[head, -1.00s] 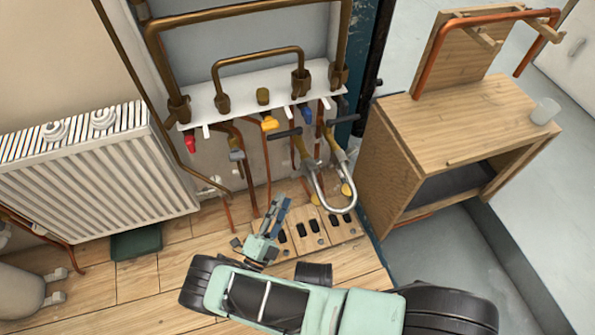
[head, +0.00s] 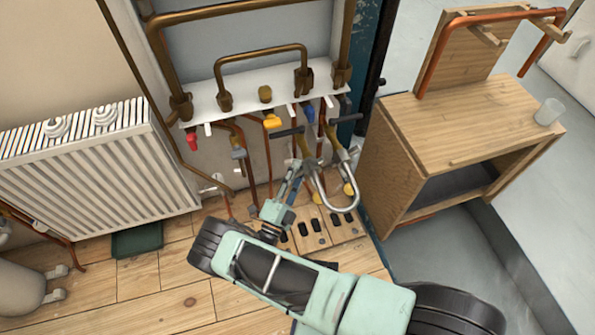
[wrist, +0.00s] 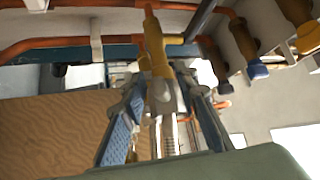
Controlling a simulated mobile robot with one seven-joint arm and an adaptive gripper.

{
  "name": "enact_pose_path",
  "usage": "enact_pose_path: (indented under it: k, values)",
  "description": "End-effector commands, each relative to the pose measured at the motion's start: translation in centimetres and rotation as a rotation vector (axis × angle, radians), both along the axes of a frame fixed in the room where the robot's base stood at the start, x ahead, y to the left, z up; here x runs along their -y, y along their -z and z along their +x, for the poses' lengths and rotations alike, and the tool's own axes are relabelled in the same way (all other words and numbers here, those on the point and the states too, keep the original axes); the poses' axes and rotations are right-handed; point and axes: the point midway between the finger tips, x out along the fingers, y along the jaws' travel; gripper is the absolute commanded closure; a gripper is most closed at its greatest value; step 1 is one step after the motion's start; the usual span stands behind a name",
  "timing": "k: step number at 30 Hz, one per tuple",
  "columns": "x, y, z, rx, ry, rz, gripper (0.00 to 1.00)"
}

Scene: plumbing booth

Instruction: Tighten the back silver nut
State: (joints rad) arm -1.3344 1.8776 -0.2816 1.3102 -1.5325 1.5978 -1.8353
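A silver U-shaped pipe (head: 322,196) hangs below the white manifold, its two ends joined to brass-yellow valve fittings. My gripper (head: 292,182) is beside the left leg of this pipe, pointing up. In the wrist view the fingers of my gripper (wrist: 166,96) are open, one on each side of a silver nut (wrist: 162,96) under a yellow-brass fitting (wrist: 153,42). Whether either finger touches it cannot be told. The nut is too small to make out in the head view. I cannot tell for sure whether this is the back nut.
The white manifold (head: 235,98) carries several valves, with a red one (head: 192,141) and a yellow one (head: 271,121). Copper pipes run down close to my gripper. A radiator (head: 95,165) stands left and a wooden cabinet (head: 455,140) right. Wooden floor is free at the front left.

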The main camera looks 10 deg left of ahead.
Motion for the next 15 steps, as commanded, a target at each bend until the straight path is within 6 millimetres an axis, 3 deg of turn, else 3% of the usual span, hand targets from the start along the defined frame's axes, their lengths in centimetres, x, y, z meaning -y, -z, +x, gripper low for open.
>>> enact_pose_path:
  k: [4,11,15]
  values:
    - [0.00,-0.01,-0.01,0.000,0.000,0.000,0.74]
    - [0.01,-0.01,-0.02,0.000,0.001,0.000,0.99]
    - [0.04,-0.04,-0.01,0.001,0.002,0.001,1.00]
